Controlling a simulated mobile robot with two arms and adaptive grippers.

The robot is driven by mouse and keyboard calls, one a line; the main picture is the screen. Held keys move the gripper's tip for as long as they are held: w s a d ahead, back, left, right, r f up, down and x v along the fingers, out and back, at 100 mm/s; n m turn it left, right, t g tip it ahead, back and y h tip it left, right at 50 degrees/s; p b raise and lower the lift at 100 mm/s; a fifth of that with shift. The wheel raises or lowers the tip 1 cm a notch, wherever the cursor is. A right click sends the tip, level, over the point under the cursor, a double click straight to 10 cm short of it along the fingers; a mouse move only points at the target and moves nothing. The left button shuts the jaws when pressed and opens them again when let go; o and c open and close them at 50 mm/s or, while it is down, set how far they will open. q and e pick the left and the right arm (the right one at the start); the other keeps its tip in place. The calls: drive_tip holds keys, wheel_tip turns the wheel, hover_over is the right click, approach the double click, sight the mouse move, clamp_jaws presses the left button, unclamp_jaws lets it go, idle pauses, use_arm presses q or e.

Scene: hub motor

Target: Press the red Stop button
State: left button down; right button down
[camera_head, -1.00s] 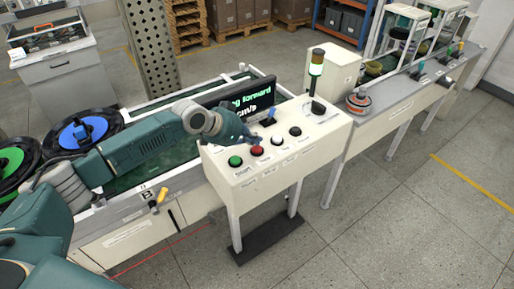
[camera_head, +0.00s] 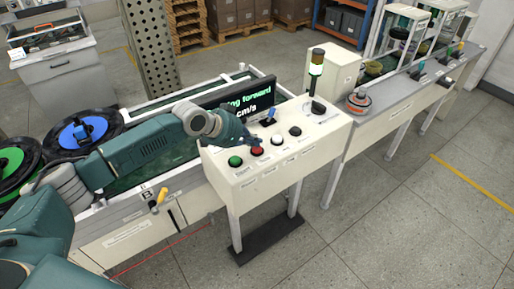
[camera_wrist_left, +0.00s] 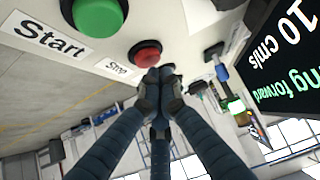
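The red Stop button (camera_head: 257,151) sits on the white control panel (camera_head: 270,172), right of the green Start button (camera_head: 235,160). In the left wrist view the red button (camera_wrist_left: 146,54) is at upper middle, beside its "Stop" label (camera_wrist_left: 117,67), with the green button (camera_wrist_left: 99,15) to its left. My left gripper (camera_head: 252,142) is just behind the red button in the head view. In the left wrist view its fingertips (camera_wrist_left: 159,84) are drawn together with nothing between them, right at the button's edge. I cannot tell whether they touch it. My right gripper is not in view.
Black buttons (camera_head: 295,131) and a small blue-topped lever (camera_head: 271,117) are on the same panel. A display (camera_head: 245,97) with green text stands behind it. A signal tower (camera_head: 316,69) shows a green light. A conveyor (camera_head: 150,177) lies under my left arm.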

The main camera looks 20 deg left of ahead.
sight(255, 148)
use_arm(q)
drive_tip(key=shift+f, duration=0.7)
idle(0.9)
drive_tip(key=shift+r, duration=0.1)
drive_tip(key=shift+r+p, duration=0.65)
drive_tip(key=shift+r, duration=0.25)
wheel_tip(255, 148, up, 5)
drive_tip(key=p, duration=0.4)
drive_tip(key=shift+r+p, duration=0.1)
drive_tip(key=shift+p, duration=0.2)
